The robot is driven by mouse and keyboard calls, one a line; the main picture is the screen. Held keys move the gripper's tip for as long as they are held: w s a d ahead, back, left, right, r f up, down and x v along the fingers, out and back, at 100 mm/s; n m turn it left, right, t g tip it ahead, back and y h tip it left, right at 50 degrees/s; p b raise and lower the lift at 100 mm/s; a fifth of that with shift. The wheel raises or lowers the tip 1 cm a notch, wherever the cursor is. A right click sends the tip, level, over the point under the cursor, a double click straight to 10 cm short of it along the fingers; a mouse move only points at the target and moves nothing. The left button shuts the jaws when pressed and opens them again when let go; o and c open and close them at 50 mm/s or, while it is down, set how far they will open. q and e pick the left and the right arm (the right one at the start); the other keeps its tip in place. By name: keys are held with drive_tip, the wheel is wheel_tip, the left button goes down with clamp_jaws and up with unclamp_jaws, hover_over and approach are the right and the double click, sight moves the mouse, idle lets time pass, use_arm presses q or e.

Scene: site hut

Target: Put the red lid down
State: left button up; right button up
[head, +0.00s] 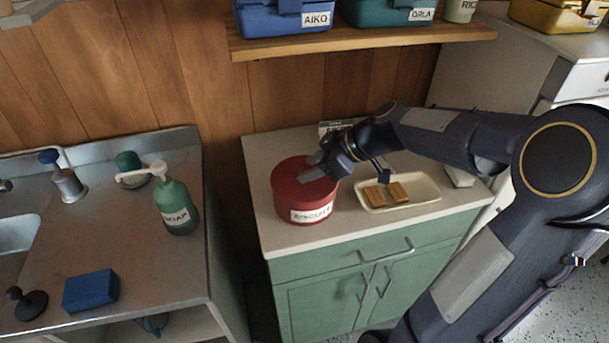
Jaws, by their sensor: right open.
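A round red tin (305,203) with a white label stands on the pale top of the green cabinet. The red lid (292,172) appears to sit flat on top of the tin; the seam between them is hard to make out. My right gripper (313,168) is over the right part of the lid, with its jaws open. I cannot tell whether its fingers touch the lid. The gripper and wrist hide part of the lid's far right side.
A cream tray (428,188) with brown bars (376,196) stands right of the tin. The cabinet top (264,148) is bare at its back left. A wooden shelf (360,40) with labelled boxes hangs above. A sink counter with a green soap bottle (176,205) is at left.

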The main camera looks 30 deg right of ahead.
drive_tip(key=shift+w+a+f, duration=0.35)
drive_tip(key=shift+a+f, duration=0.05)
drive_tip(key=c, duration=0.9)
clamp_jaws()
drive_tip(key=shift+r, duration=0.1)
